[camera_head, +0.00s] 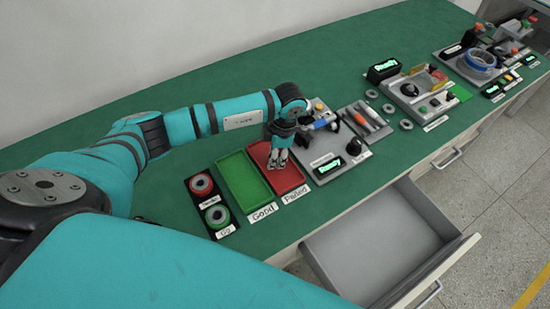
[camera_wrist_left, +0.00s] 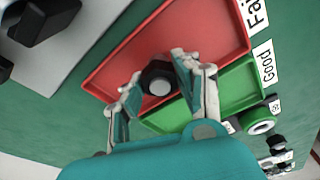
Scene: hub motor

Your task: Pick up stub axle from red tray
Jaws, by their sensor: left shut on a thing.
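The red tray (camera_head: 292,184) lies on the green table, beside the green tray, with a "Failed" label at its front. My left gripper (camera_head: 278,161) points down over the red tray. In the left wrist view, the stub axle (camera_wrist_left: 159,83), a dark round part with a pale centre, sits between the fingers over the red tray (camera_wrist_left: 205,28). The fingers are shut on it. I cannot tell whether it still touches the tray floor. In the head view the gripper hides the axle. My right gripper is not in view.
The green tray (camera_head: 240,184) is left of the red one, with red and green buttons (camera_head: 217,216) farther left. A grey test station (camera_head: 334,167) stands close on the right. An open, empty drawer (camera_head: 375,245) juts out below the table's front edge.

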